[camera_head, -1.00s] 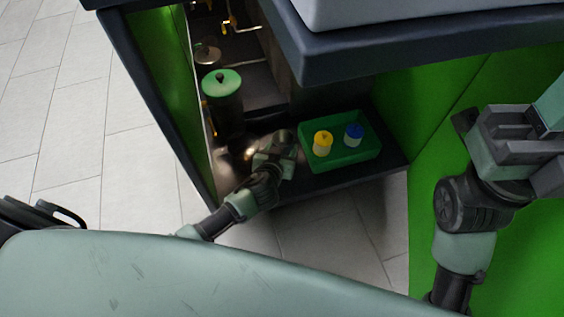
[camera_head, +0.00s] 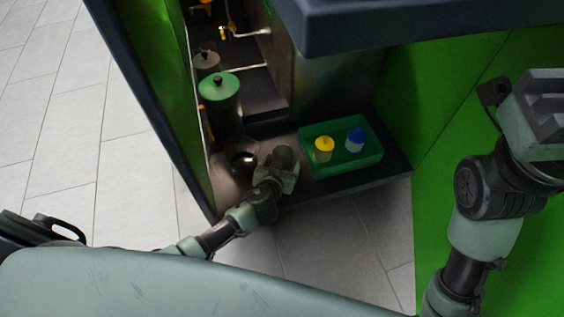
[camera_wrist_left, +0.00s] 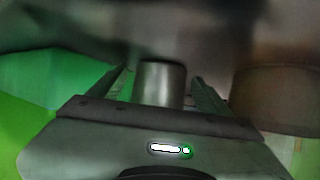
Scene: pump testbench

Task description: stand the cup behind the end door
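The cup is a plain grey metal cylinder (camera_wrist_left: 160,83), upright between the fingertips of my left gripper (camera_wrist_left: 162,88) in the left wrist view. In the head view the cup (camera_head: 285,156) is dark and small at the left gripper (camera_head: 280,168), over the front of the cabinet floor, left of the green tray. Whether its base touches the floor I cannot tell. A green panel with a dark frame (camera_head: 158,75), which may be the end door, stands at the cabinet's left side.
The green tray (camera_head: 345,170) holds a yellow-topped jar (camera_head: 324,151) and a blue-topped jar (camera_head: 355,140). A green-lidded canister (camera_head: 220,90) stands behind, at the left. A round shiny object or recess (camera_head: 243,159) is left of my gripper. The dark countertop (camera_head: 420,25) overhangs at upper right.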

